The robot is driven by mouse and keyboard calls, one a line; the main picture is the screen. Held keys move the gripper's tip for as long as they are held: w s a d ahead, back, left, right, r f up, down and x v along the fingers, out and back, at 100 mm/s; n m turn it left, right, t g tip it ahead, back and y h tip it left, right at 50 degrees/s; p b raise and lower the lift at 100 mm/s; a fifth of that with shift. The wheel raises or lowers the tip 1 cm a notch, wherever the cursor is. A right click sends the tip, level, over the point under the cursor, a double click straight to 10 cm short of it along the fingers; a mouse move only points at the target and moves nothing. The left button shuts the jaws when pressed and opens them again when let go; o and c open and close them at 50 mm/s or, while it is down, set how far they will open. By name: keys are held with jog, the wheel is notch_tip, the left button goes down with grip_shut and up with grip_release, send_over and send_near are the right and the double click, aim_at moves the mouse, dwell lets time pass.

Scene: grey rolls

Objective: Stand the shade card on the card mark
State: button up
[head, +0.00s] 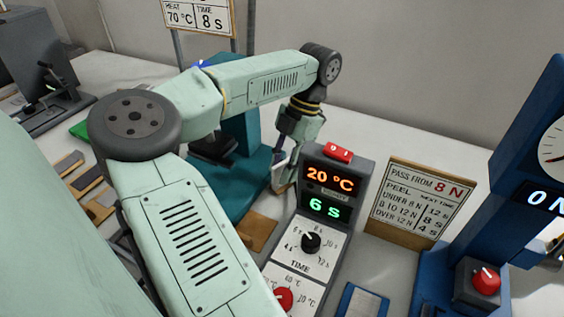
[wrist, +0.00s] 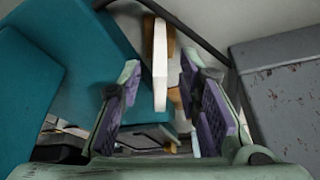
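A thin pale card on a wooden foot, which looks like the shade card (wrist: 160,62), shows edge-on in the wrist view. Its near edge lies between the two fingers of my gripper (wrist: 160,85), with a gap on both sides. My gripper is open, and its purple pads do not visibly touch the card. In the head view my gripper (head: 282,152) points down between the teal press and the control box, with the pale card (head: 280,180) just below it, partly hidden. I cannot make out the card mark.
The teal press (head: 240,190) stands close on the left. The grey control box (head: 345,175) reads 20 °C and 6 s, close on the right. A wooden-based sign (head: 420,200) and a blue gauge stand (head: 455,260) are farther right. Brown pieces (head: 88,185) lie at left.

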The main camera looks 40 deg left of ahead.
jog(key=shift+s+f, duration=0.15)
jog(key=shift+f, duration=0.35)
jog(key=shift+r, duration=0.15)
jog(key=shift+c, duration=0.4)
grip_shut()
